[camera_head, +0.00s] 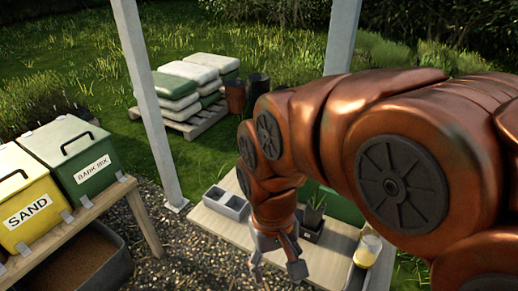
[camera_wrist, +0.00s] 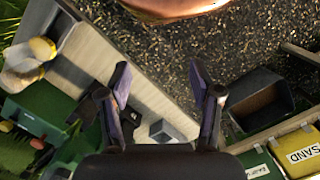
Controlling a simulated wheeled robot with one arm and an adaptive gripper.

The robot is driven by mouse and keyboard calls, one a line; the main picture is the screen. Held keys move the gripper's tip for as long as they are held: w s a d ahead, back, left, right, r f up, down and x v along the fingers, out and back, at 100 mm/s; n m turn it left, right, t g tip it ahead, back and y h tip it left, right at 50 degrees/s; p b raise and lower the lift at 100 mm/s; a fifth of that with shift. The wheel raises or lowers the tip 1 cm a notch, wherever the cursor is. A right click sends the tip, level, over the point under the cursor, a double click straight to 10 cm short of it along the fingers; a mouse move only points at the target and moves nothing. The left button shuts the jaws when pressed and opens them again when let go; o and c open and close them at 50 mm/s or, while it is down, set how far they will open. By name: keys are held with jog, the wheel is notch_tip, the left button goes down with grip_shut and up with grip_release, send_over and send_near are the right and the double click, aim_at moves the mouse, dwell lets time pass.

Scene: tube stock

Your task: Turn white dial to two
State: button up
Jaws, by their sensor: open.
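I cannot make out a white dial in either view. A green box (camera_wrist: 42,108) lies at the left of the wrist view, with small red and orange parts on it too small to read. Part of the green box also shows behind my arm in the head view (camera_head: 342,206). My gripper (camera_head: 277,272) points down over the wooden table, its fingers apart and nothing between them. In the wrist view my gripper (camera_wrist: 160,85) is open, over the table's edge and the gravel.
Bins of sand (camera_head: 28,208) and bark mix (camera_head: 85,168) stand at left. A white post (camera_head: 150,100) rises behind.

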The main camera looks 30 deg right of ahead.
jog(key=w+d+r+m+b, duration=0.1)
jog(key=w+d+r+m, duration=0.1)
jog(key=w+d+m, duration=0.6)
jog(key=w+d+r+m+b, duration=0.1)
jog(key=w+r+m+b, duration=0.15)
jog(key=w, duration=1.05)
jog(key=w+d+f+m, duration=0.1)
jog(key=w+d+m, duration=0.2)
jog(key=w+d, duration=0.1)
jog(key=w+d+m+t+b, duration=0.1)
jog(key=w+d+m, duration=0.3)
jog(key=d, duration=0.1)
jog(key=w+d+f+m, duration=0.1)
jog(key=w+d+m, duration=0.2)
jog(key=w+d, duration=0.2)
jog(key=shift+d+f+m+t+b, duration=0.25)
jog(key=shift+f+t+b, duration=0.05)
jog(key=shift+f+b, duration=0.05)
jog(key=shift+w+d+f, duration=0.2)
jog(key=shift+d, duration=0.1)
jog(key=shift+f+p, duration=0.55)
jog(key=shift+f, duration=3.2)
jog(key=c, duration=1.1)
